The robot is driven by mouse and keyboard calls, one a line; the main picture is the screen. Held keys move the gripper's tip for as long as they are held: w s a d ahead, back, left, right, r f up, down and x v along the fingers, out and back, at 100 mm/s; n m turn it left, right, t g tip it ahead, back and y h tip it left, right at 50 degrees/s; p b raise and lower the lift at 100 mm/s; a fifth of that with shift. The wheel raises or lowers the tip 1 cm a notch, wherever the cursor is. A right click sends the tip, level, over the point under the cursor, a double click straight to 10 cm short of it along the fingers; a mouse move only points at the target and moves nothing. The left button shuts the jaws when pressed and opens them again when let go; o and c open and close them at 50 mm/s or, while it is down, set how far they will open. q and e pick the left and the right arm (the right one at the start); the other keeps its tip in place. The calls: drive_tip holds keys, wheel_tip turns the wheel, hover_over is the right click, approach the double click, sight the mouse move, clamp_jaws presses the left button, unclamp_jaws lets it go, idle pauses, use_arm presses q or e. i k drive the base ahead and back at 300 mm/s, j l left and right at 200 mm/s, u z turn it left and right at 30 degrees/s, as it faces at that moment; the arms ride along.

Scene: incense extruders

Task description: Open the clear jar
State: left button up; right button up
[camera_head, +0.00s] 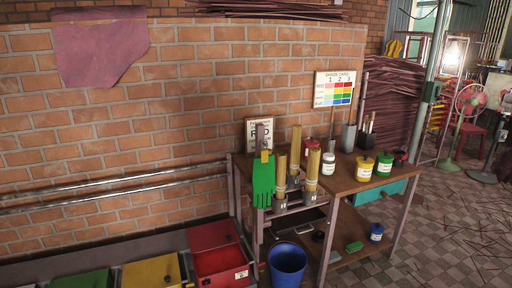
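A pale jar with a white label (328,163) stands upright on the wooden table (345,184), near the table's middle. It is the lightest of the jars and looks closed, but its lid is too small to make out well. Neither of my grippers shows in the head view.
Yellow (365,169), green (384,164) and red (400,155) jars stand right of it; a blue jar (376,232) is on the lower shelf. Bamboo-coloured tubes (313,170) and a green glove (263,180) are at left. A blue bucket (287,262) stands in front.

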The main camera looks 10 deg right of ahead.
sight(327, 167)
drive_tip(key=i+l, duration=0.15)
drive_tip(key=l, duration=0.3)
drive_tip(key=i+l, duration=0.1)
drive_tip(key=l, duration=0.35)
drive_tip(key=i+l, duration=0.15)
drive_tip(key=l, duration=0.25)
drive_tip(key=i+l, duration=0.1)
drive_tip(key=l, duration=0.35)
drive_tip(key=i+l, duration=0.15)
drive_tip(key=l, duration=0.3)
drive_tip(key=u, duration=0.05)
